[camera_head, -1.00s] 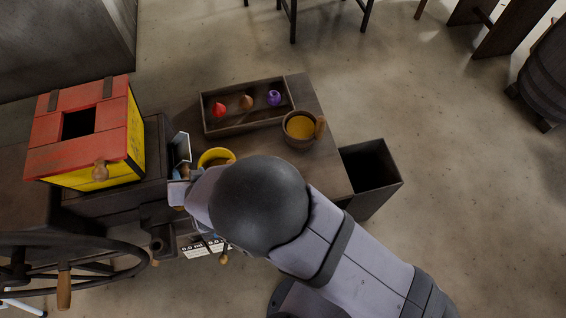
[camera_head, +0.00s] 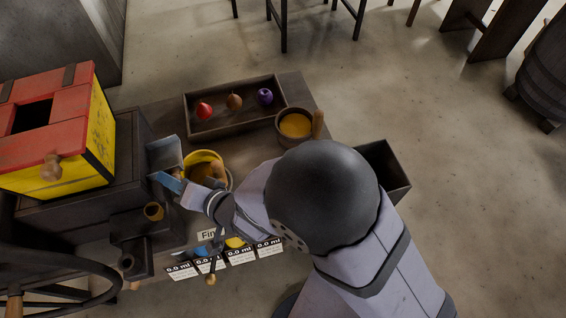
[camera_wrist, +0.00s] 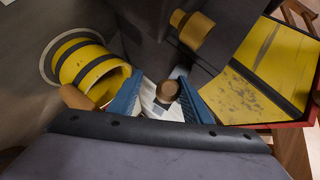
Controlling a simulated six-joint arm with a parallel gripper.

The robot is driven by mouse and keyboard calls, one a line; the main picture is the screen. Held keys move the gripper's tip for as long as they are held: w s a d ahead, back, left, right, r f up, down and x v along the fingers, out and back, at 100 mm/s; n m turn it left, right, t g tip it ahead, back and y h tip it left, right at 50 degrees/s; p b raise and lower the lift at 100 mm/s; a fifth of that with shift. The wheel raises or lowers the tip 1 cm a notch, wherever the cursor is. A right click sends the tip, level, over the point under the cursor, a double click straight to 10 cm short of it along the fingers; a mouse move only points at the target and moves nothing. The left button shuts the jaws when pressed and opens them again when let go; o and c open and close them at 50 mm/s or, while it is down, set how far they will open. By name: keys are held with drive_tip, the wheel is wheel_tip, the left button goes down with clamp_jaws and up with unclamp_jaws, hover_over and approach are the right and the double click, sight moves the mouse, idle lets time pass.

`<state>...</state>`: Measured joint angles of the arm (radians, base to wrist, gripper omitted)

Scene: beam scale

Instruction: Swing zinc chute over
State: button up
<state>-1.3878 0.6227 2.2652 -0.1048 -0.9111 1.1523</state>
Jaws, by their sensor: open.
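The zinc chute (camera_head: 165,153) is a grey metal trough at the right side of the dark machine body, beside a yellow-rimmed bucket (camera_head: 203,157). My gripper (camera_head: 167,182) is at the chute's near end, its blue fingers spread. In the wrist view, my gripper (camera_wrist: 160,80) is open, with a round wooden knob (camera_wrist: 168,90) and pale metal of the chute (camera_wrist: 150,100) between the fingers. I cannot tell whether the fingers touch either. The bucket (camera_wrist: 105,75), yellow with dark bands, lies just left of the fingers. My arm hides part of the table.
A red and yellow hopper box (camera_head: 60,140) stands on the machine at left. A tray (camera_head: 235,123) with several small fruit-like pieces and a wooden cup (camera_head: 295,140) are at the back. A dark bin (camera_head: 392,170) is at right. Cards reading 0.0 ml (camera_head: 240,257) are in front.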

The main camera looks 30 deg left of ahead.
drive_tip(key=d+m+g+y+b, duration=0.1)
drive_tip(key=d+m+y+b, duration=0.15)
drive_tip(key=d+b, duration=0.35)
drive_tip(key=w+d+t+h+p, duration=0.3)
drive_tip(key=w+d, duration=0.4)
drive_tip(key=w, duration=0.3)
drive_tip(key=w+d+m+t+h+p, duration=0.1)
drive_tip(key=w+d+t+h+p, duration=0.1)
drive_tip(key=w+d+h+p, duration=0.3)
drive_tip(key=shift+w+d+f+t, duration=0.2)
drive_tip(key=shift+w+d+t, duration=0.2)
drive_tip(key=shift+w+d, duration=1.75)
drive_tip(key=shift+w+a+h, duration=0.25)
drive_tip(key=shift+w+a, duration=0.05)
drive_tip(key=shift+a, duration=0.05)
drive_tip(key=shift+c, duration=0.2)
